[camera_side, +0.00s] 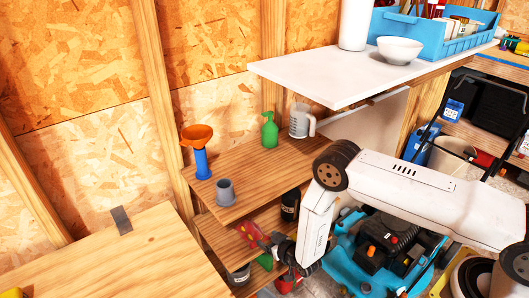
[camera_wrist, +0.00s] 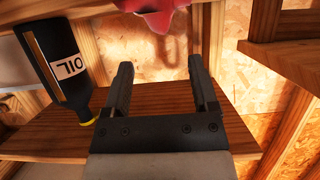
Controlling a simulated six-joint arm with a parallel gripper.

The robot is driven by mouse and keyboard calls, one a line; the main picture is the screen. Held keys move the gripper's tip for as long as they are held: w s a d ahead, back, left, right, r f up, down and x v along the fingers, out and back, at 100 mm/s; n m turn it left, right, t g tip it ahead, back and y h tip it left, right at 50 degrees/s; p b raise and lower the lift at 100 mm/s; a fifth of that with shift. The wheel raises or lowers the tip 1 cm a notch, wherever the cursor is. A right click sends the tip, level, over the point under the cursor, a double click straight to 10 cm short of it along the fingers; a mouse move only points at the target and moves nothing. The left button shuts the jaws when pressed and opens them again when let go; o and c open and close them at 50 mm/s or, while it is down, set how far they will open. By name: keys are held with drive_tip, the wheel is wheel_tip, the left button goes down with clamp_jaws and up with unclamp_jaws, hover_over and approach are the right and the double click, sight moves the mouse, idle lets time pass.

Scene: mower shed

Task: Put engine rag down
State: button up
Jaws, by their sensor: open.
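A red-pink cloth, which looks like the engine rag (camera_side: 251,234), is at the lower shelf beneath the wooden bench in the side view. It also shows at the top edge of the wrist view (camera_wrist: 152,14), beyond my fingertips and partly cut off by the frame. My gripper (camera_wrist: 160,68) is open, with nothing visible between its two fingers. In the side view my gripper is small and dark, just right of the rag. I cannot tell whether the rag touches a fingertip or just how it rests.
A dark bottle labelled OIL (camera_wrist: 62,62) stands close to the left finger in the wrist view. A wooden shelf board (camera_wrist: 44,138) spans that view. The upper bench holds an orange-blue funnel (camera_side: 201,150), grey cup (camera_side: 225,191), green spray bottle (camera_side: 269,131) and white jug (camera_side: 300,121).

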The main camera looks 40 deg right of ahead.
drive_tip(key=shift+v, duration=2)
drive_tip(key=shift+r, duration=0.1)
drive_tip(key=d+r+g, duration=0.3)
drive_tip(key=r+g, duration=0.2)
drive_tip(key=r, duration=1.1)
drive_tip(key=s+d+r+g, duration=0.2)
drive_tip(key=s+r, duration=0.4)
drive_tip(key=s, duration=0.3)
drive_tip(key=s+d+r+g, duration=0.3)
drive_tip(key=s+r, duration=0.3)
drive_tip(key=s, duration=0.3)
drive_tip(key=shift+g, duration=0.5)
